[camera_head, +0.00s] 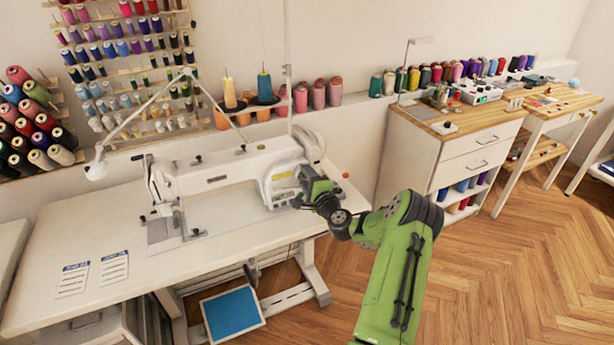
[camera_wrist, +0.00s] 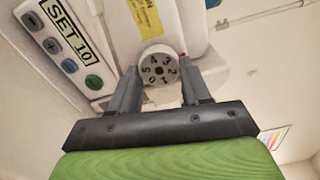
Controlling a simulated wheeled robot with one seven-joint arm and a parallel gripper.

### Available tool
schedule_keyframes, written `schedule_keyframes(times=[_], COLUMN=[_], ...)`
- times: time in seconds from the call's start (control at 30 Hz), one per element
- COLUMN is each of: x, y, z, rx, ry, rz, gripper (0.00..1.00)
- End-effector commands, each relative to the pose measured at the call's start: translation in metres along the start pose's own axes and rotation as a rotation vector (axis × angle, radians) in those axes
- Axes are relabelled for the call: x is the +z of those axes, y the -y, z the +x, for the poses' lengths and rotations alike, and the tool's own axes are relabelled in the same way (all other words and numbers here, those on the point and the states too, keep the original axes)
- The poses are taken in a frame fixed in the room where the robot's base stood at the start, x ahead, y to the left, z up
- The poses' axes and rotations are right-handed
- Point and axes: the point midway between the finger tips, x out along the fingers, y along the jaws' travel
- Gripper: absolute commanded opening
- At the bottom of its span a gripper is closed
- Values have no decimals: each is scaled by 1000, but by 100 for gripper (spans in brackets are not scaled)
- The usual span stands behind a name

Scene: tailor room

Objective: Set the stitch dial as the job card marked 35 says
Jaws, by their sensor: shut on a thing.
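The stitch dial (camera_wrist: 158,65) is a round grey knob with dark digits on the sewing machine (camera_head: 235,175). In the head view my gripper (camera_head: 299,201) is at the right end of the machine, and hides the dial. Two job cards, a left one (camera_head: 73,280) and a right one (camera_head: 114,268), lie on the table; their numbers are too small to read.
A panel (camera_wrist: 68,40) beside the dial reads SET 10 and has several round buttons. The white sewing table (camera_head: 215,235) is mostly clear in front. A thread stand (camera_head: 250,104) rises behind the machine. A drawer cabinet (camera_head: 455,150) stands to the right.

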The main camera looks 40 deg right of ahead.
Motion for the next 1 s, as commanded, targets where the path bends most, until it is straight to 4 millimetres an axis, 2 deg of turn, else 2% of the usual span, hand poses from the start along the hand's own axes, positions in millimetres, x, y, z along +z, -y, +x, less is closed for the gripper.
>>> schedule_keyframes(times=[0.3, 0.8, 0.83, 1.0], x=[-1, -1, -1, 0], y=[-2, -3, -3, -2], z=[-1, -1, -1, 0], rx=[5, 5, 5, 4], ry=[-1, -1, -1, -1], rz=[107, 126, 126, 126], gripper=[17, 17, 49, 73])
